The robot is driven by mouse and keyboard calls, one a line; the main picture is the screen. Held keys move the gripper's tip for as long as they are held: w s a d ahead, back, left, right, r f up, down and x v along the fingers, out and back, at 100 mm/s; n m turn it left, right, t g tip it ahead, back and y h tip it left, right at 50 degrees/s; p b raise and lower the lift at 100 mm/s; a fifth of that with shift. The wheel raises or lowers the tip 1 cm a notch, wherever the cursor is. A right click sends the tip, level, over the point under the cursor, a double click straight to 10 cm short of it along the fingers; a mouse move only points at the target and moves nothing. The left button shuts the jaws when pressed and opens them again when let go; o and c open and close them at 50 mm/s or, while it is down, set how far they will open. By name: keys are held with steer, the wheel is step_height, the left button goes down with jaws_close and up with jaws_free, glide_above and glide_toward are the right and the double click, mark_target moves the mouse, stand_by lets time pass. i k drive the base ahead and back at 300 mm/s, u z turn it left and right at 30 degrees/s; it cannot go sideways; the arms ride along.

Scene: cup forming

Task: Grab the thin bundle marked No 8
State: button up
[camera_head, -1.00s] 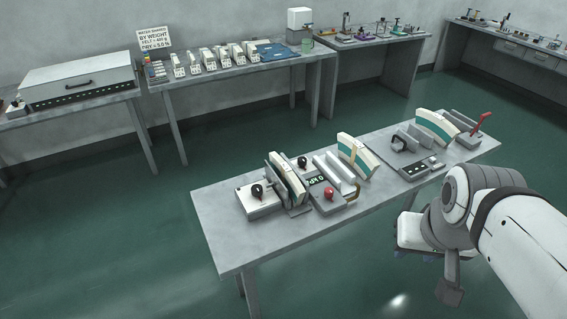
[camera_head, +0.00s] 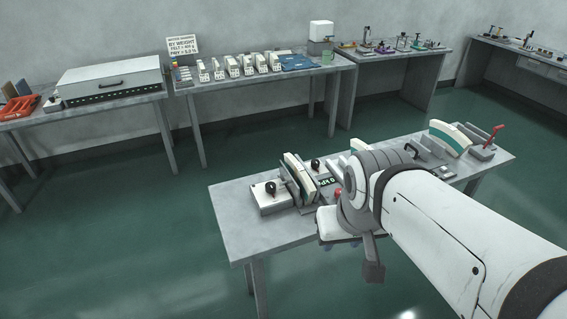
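No marking "No 8" can be read on anything in view, so I cannot tell which thing is the thin bundle. A row of several white upright pieces with dark marks (camera_head: 240,66) stands on the back table; the marks are too small to read. On the near table, a cream-and-green curved slab (camera_head: 299,178) stands upright in a grey press at the left end. A similar slab (camera_head: 450,138) stands at the right end. My gripper (camera_head: 340,226) is at the end of my white arm, in front of the near table's middle.
The near grey table (camera_head: 235,226) has bare top at its left end. A sign (camera_head: 184,45) stands behind the white row, and a blue mat (camera_head: 298,62) lies to its right. A grey box (camera_head: 110,78) and an orange item (camera_head: 18,110) are at left. Green floor between tables is clear.

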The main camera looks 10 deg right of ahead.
mark_target(307, 190)
steer(key=z, duration=0.05)
steer(key=i, duration=1)
steer(key=u, duration=2)
steer(key=k, duration=1.1)
steer(key=z, duration=0.85)
steer(key=i, duration=0.7)
